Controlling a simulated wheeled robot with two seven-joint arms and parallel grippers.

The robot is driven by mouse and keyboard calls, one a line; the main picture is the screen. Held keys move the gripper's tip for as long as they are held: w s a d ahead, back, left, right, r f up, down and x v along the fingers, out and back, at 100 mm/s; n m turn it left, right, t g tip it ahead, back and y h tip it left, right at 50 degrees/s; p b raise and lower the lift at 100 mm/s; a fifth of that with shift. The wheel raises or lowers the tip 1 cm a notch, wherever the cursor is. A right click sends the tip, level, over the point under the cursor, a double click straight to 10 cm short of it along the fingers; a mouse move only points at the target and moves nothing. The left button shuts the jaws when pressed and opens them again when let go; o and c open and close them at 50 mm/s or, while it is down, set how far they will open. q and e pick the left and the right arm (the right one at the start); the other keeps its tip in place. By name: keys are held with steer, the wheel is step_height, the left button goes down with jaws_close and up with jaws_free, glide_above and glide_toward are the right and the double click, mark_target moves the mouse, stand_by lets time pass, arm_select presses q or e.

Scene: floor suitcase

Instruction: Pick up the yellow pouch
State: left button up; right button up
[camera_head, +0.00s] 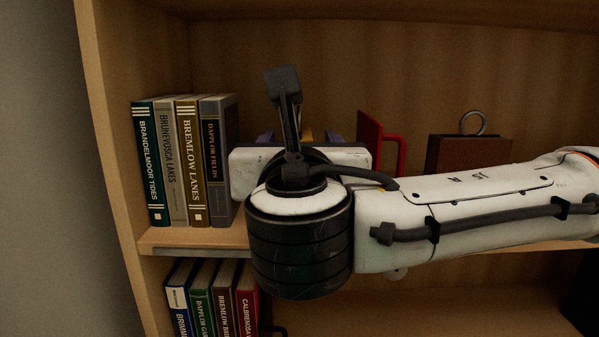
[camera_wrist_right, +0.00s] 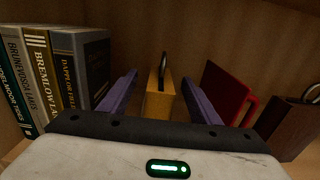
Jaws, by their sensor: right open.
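The yellow pouch (camera_wrist_right: 159,98) stands upright on the shelf in the right wrist view, with a dark loop on its top. My right gripper (camera_wrist_right: 160,78) is open, its two purple fingers on either side of the pouch, with a gap showing on each side. In the head view my right gripper (camera_head: 300,137) reaches into the upper shelf, and its wrist hides nearly all of the pouch; only a small yellow-orange sliver (camera_head: 307,135) shows. My left gripper is in neither view.
Several upright books (camera_head: 180,162) stand to the left. A red object with a handle (camera_head: 369,140) and a brown box with a metal ring (camera_head: 468,154) stand to the right. More books (camera_head: 215,297) fill the lower shelf's left end.

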steer(key=w+p, duration=0.1)
steer(key=w, duration=0.3)
steer(key=shift+w+f, duration=0.1)
steer(key=shift+w, duration=0.3)
jaws_close()
